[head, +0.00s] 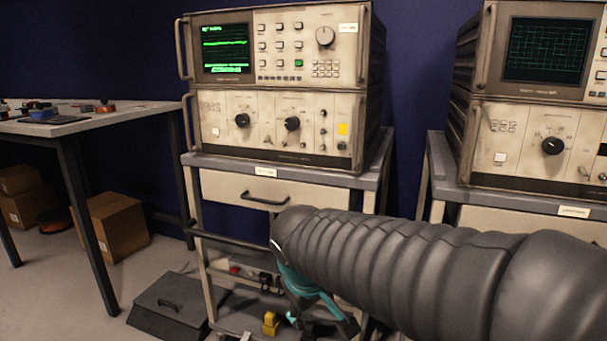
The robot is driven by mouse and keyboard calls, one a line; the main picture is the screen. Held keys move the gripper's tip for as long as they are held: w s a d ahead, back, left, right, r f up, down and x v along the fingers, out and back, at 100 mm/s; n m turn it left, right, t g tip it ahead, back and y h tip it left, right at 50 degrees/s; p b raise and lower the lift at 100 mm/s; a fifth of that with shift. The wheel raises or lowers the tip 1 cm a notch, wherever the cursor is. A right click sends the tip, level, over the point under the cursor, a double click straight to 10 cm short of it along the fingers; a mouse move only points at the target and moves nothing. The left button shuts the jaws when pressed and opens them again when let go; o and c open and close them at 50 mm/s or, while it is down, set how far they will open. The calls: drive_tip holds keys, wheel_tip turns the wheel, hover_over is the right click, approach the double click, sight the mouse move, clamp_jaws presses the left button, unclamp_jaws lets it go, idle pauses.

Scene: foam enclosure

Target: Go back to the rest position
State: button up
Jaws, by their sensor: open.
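My gripper (318,311) hangs at the end of my grey ribbed arm, which comes in from the lower right. It shows teal and dark parts and points downward, in front of the left cart's lower part. It is open, and I see nothing held in it. The arm covers part of the cart below its drawer (262,194), which looks closed. The rest position itself is not marked in view.
A left cart (207,163) carries stacked instruments (275,124); a similar cart (450,192) stands at right. A workbench (100,115), cardboard boxes (113,226), a dark floor case (172,304) and a yellow object (270,323) are also visible. Floor at lower left is clear.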

drive_tip(key=s+d+r+m+t+y+p, duration=0.1)
drive_tip(key=s+d+m, duration=0.6)
drive_tip(key=s+d, duration=0.7)
drive_tip(key=shift+s+r+p, duration=0.15)
drive_tip(key=shift+r+p, duration=0.5)
drive_tip(key=shift+p, duration=0.5)
drive_tip(key=shift+d, duration=0.1)
